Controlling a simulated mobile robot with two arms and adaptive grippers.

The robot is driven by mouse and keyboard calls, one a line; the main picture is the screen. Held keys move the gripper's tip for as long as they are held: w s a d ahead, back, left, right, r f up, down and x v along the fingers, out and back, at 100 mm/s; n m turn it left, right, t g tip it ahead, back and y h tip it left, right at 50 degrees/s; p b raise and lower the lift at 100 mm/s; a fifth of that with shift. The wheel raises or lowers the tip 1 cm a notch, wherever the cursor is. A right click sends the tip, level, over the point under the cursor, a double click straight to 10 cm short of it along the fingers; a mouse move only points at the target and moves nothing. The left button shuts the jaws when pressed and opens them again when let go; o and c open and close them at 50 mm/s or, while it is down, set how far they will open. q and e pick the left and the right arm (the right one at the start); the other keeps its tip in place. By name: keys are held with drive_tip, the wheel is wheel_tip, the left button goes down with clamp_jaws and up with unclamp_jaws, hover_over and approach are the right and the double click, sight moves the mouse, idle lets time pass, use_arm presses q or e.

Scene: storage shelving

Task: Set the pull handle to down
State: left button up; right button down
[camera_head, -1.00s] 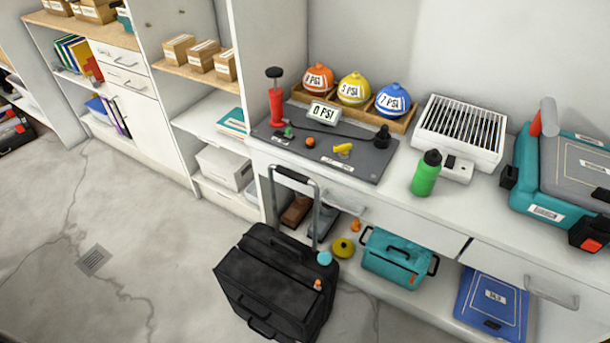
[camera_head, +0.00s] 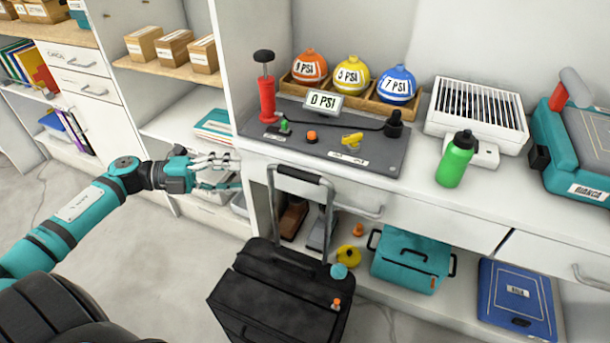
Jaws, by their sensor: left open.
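The pull handle (camera_head: 298,175) has a black grip on two grey rods and stands extended above the black suitcase (camera_head: 275,290). The suitcase stands upright on the floor in front of the counter. My left gripper (camera_head: 232,172) is open and empty, left of the handle's grip in the picture and apart from it. Its fingers point right, toward the handle. My right gripper is not in view.
The white counter (camera_head: 440,212) with drawers stands right behind the handle. It bears a red pump (camera_head: 267,98), a green bottle (camera_head: 455,160) and a white vented box (camera_head: 475,108). A teal case (camera_head: 412,262) lies on the shelf below. Floor at left is clear.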

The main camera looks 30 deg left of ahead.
sight(289, 175)
use_arm(q)
drive_tip(key=x, duration=1.5)
drive_tip(key=shift+w, duration=0.1)
drive_tip(key=shift+c, duration=0.2)
clamp_jaws()
